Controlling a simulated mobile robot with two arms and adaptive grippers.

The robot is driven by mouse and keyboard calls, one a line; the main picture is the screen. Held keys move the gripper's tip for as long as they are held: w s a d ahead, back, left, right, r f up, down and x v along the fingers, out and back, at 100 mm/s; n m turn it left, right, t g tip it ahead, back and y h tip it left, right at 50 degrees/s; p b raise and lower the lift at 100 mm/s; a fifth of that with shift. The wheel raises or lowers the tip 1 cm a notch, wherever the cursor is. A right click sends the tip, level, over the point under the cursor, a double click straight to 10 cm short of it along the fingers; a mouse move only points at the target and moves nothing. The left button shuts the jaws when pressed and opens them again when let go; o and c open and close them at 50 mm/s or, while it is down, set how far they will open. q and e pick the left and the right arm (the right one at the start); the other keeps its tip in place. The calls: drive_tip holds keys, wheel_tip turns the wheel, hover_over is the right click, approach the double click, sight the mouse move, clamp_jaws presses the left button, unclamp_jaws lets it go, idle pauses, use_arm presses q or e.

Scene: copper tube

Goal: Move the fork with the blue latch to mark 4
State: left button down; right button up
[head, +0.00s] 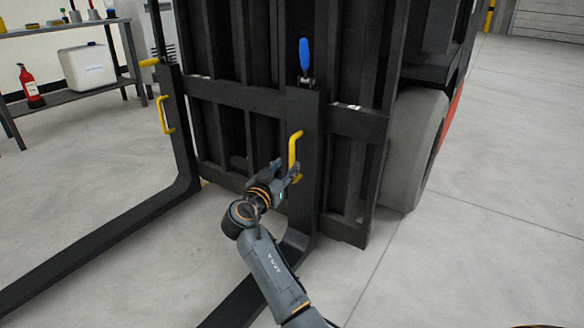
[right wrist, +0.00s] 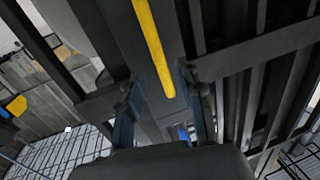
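The fork with the blue latch (head: 306,118) hangs on the forklift carriage at the right. Its blue latch (head: 305,54) stands upright at the top, and a yellow handle (head: 293,150) is on its upright shank. My right gripper (head: 285,176) is at the lower end of this handle. In the right wrist view, its two fingers (right wrist: 163,100) are apart, with the yellow handle (right wrist: 152,45) showing between and beyond them; I cannot tell whether they touch it. Mark 4 cannot be read; small white labels (head: 349,106) show on the carriage bar. My left gripper is out of view.
The other fork (head: 181,140), with a yellow latch (head: 150,62) and handle (head: 166,115), stands at the left. A wheel (head: 412,150) is right of the carriage. A workbench (head: 60,29) and fire extinguisher (head: 30,87) are at the back left. The floor at right is clear.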

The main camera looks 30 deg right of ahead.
sight(291, 161)
drive_tip(key=b+x, duration=0.2)
drive_tip(key=x, duration=0.3)
drive_tip(key=shift+d, duration=0.1)
clamp_jaws()
